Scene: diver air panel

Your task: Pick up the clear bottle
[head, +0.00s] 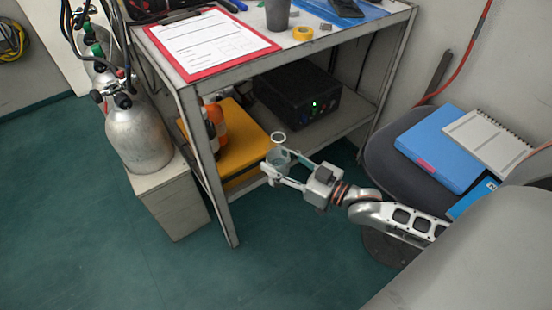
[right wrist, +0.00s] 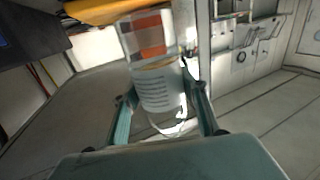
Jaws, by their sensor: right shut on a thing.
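The clear bottle (head: 279,153) is upright in the head view, in front of the lower shelf's edge. My right gripper (head: 276,165) is shut on it, with one finger on each side. In the right wrist view the bottle (right wrist: 158,88) is between the two fingers (right wrist: 160,110) and carries a pale label with printed lines. Its lower end is partly lost in glare. My left gripper is not in view.
The shelf unit's lower shelf (head: 330,139) holds a yellow case (head: 240,148), an orange bottle (head: 217,122) and a black box (head: 297,95) with a green light. A chair (head: 385,158) with a blue folder (head: 440,148) stands right. Gas cylinders (head: 138,140) stand left.

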